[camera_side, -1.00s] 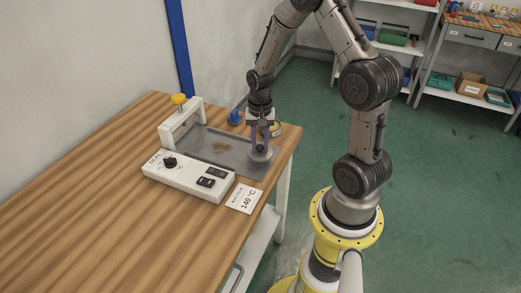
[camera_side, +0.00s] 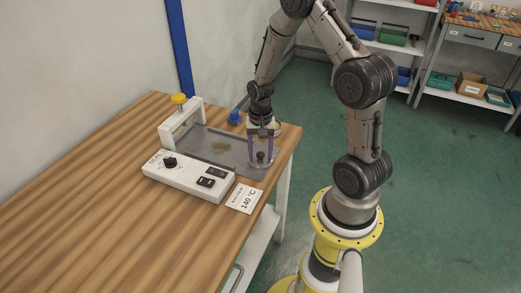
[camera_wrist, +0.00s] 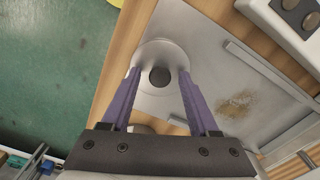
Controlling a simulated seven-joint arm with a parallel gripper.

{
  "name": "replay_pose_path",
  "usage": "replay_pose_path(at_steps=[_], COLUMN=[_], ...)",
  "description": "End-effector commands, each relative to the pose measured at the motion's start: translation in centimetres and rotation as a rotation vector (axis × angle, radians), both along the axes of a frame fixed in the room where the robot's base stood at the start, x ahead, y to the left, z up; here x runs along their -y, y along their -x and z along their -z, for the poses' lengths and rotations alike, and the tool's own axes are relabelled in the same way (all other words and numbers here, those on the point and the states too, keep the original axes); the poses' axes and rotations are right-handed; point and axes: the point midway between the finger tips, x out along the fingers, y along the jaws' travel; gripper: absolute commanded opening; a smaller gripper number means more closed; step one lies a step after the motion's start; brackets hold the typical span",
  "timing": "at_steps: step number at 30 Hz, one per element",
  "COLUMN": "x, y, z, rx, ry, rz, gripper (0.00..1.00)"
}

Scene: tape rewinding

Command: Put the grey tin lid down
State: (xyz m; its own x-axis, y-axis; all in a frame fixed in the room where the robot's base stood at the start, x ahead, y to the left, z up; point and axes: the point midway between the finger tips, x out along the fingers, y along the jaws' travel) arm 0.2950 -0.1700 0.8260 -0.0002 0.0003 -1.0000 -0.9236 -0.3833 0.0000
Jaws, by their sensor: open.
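The grey tin lid (camera_wrist: 152,52) is a round disc with a dark knob (camera_wrist: 159,77) in its middle. In the side view the lid (camera_side: 260,173) appears to lie at the near right corner of the grey metal plate (camera_side: 228,150). My gripper (camera_side: 261,161) is low over it, with its purple fingers pointing down on either side of the knob. In the wrist view my gripper (camera_wrist: 160,76) is open, with a gap between the fingers and the knob. The exact contact under the lid is hidden.
A white control box (camera_side: 188,178) with a black dial stands along the plate's near edge. A white bridge with a yellow knob (camera_side: 179,99) crosses its left end. A blue object (camera_side: 235,118) and a round yellowish tin (camera_side: 277,128) are behind. A 140 °C card (camera_side: 244,198) lies in front. The left tabletop is clear.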

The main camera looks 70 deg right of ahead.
Motion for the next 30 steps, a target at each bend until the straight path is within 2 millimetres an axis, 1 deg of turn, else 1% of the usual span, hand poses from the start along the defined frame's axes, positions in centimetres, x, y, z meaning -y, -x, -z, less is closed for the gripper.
replay_pose_path(at_steps=[2,5,8,15,18,21,26,29,30], x=[0.0,0.1,0.1,0.1,0.1,0.0,0.0,-0.7,-1.4], y=[0.0,-0.1,-0.1,-0.1,-0.1,-0.1,0.0,0.0,0.0], z=[-0.2,-1.0,-2.5,-7.5,-9.3,-10.7,-12.1,-13.4,-14.2], rx=[0.001,0.003,0.004,0.006,0.004,0.004,0.002,0.017,0.031], ry=[0.001,0.002,0.003,0.003,0.003,0.002,0.001,0.010,0.018], rz=[0.000,0.000,0.000,0.000,0.000,0.000,-0.002,-0.038,-0.073], gripper=[0.61,0.61,0.61,0.61,0.61,0.61,0.61,0.61,0.61])
